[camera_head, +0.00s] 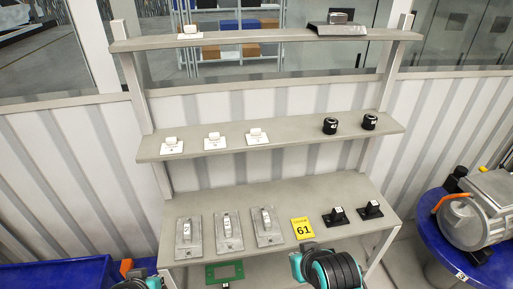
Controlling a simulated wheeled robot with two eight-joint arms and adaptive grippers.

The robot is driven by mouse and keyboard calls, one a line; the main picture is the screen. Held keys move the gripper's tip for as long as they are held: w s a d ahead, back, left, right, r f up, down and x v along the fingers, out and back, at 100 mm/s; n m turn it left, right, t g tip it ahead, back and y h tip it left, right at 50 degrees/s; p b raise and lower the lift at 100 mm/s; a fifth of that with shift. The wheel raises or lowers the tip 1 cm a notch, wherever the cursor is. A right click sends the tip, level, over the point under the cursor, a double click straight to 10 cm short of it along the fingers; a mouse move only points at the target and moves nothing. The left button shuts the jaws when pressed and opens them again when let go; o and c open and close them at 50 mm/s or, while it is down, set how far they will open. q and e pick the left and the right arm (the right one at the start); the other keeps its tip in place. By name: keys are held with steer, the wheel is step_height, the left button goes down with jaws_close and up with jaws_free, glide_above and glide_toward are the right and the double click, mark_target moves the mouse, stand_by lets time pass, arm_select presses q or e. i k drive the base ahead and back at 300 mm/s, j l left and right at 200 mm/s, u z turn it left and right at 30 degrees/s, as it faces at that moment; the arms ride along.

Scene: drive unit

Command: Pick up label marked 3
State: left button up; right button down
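The shelf unit (290,185) stands ahead of me. A yellow label (303,229) reading 61 is on its lowest visible board. Left of it are three grey metal plates with handles (188,238), each with a small white marked face. White blocks on white bases (213,141) stand on the middle board. Their marks are too small to read, and I cannot tell which item bears a 3. My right gripper (325,268), teal and black, is at the bottom edge below the yellow label. My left gripper (140,281) is partly cut off at the bottom left. Neither gripper's opening is clear.
Two round black pieces (330,126) are on the middle board. A green frame (225,273) lies low down. A blue round table (440,243) with a motor is at right, a blue bin (60,274) at left.

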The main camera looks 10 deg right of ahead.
mark_target(255, 137)
steer(key=i+z, duration=0.7)
steer(key=i+j+z, duration=0.1)
steer(key=z, duration=0.3)
steer(key=i, duration=0.05)
